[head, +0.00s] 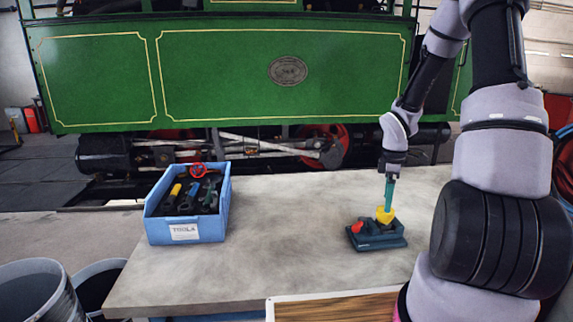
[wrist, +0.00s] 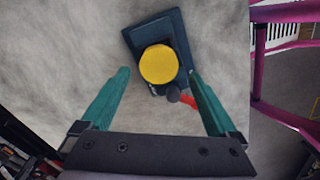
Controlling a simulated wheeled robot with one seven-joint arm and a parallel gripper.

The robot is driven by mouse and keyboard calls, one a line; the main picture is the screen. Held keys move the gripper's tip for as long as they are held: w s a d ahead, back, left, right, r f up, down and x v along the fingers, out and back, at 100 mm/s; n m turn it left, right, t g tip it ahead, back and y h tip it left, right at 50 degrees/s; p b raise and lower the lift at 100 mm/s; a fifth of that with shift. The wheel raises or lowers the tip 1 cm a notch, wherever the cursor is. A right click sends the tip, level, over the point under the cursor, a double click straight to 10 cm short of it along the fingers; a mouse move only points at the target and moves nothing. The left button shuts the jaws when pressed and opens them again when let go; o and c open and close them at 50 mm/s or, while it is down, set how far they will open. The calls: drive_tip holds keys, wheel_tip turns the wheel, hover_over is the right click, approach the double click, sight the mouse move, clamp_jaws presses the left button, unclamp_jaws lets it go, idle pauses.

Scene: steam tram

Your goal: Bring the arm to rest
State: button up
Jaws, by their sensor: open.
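My gripper (head: 389,197) points down over the right part of the grey table (head: 290,215). Below is a dark blue-teal device (head: 383,243) with a yellow round top (head: 385,215) and a red knob (head: 357,227). In the wrist view the yellow top (wrist: 159,64) shows between and beyond the fingertips, on the dark base (wrist: 137,36). Whether the fingertips touch the yellow top cannot be told. The red part (wrist: 189,101) is partly hidden near the right finger.
A blue tool crate (head: 186,234) with several tools stands on the table's left. A wooden-topped box (head: 335,307) is at the front edge. Buckets (head: 38,290) stand at the lower left. The green tram (head: 220,75) is behind the table. The table's middle is clear.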

drive_tip(key=s+a+r+m+t+h, duration=0.1)
drive_tip(key=s+a+r+m, duration=0.25)
drive_tip(key=r, duration=0.65)
drive_tip(key=s+a+r+m+t, duration=0.2)
drive_tip(key=r+m, duration=0.3)
drive_tip(key=r, duration=0.5)
drive_tip(key=s+a+r+m+t+y, duration=0.1)
drive_tip(key=s+a+r+m+t, duration=0.1)
drive_tip(key=s+a+r+m, duration=0.2)
drive_tip(key=s+a+r+m+t+y, duration=0.2)
drive_tip(key=s+r+m, duration=0.3)
drive_tip(key=s+r, duration=0.3)
drive_tip(key=shift+s+a+r, duration=0.4)
drive_tip(key=shift+s+a, duration=0.5)
drive_tip(key=shift+s, duration=0.15)
